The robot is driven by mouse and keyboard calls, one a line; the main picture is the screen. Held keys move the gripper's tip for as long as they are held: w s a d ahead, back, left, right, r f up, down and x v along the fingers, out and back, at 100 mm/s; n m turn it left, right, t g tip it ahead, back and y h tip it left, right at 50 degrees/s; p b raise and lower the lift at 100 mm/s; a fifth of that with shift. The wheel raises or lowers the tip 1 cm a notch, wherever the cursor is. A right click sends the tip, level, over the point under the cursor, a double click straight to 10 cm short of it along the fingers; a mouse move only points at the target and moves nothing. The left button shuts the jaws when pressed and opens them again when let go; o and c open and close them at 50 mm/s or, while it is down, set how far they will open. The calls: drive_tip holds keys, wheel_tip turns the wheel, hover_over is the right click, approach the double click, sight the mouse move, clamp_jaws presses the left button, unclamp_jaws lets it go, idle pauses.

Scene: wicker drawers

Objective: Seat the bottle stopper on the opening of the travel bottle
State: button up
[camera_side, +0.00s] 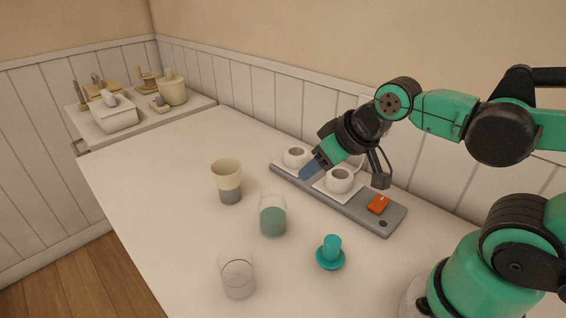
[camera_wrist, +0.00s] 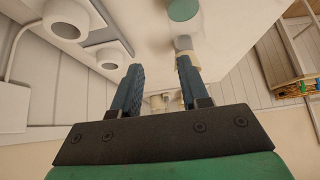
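A teal piece with a round knob on a wide flange (camera_side: 331,253), which looks like the stopper, stands on the table in front. I cannot tell for sure which vessel is the travel bottle. A clear vessel with green lower part (camera_side: 272,216) stands left of the teal piece; its green part also shows in the wrist view (camera_wrist: 184,9). A cream cup with grey base (camera_side: 228,181) stands farther back. My gripper (camera_side: 308,172) is above the grey tray, away from the teal piece. In the wrist view its blue fingers (camera_wrist: 160,66) are apart with nothing held between them.
An empty clear glass (camera_side: 237,278) stands near the front edge. A white box (camera_side: 114,114) and pots stand on the far-left shelf. The table's left part is clear.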

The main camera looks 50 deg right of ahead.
sight(333, 240)
drive_tip(key=o, duration=0.5)
drive_tip(key=s+a+f+g, duration=0.1)
drive_tip(key=s+g, duration=0.1)
drive_tip(key=s+f+g, duration=0.2)
drive_tip(key=s+a+f+g, duration=0.1)
drive_tip(key=s+f+g, duration=0.1)
drive_tip(key=g, duration=0.1)
drive_tip(key=shift+a+f, duration=0.2)
drive_tip(key=shift+a, duration=0.15)
drive_tip(key=shift+f, duration=2.75)
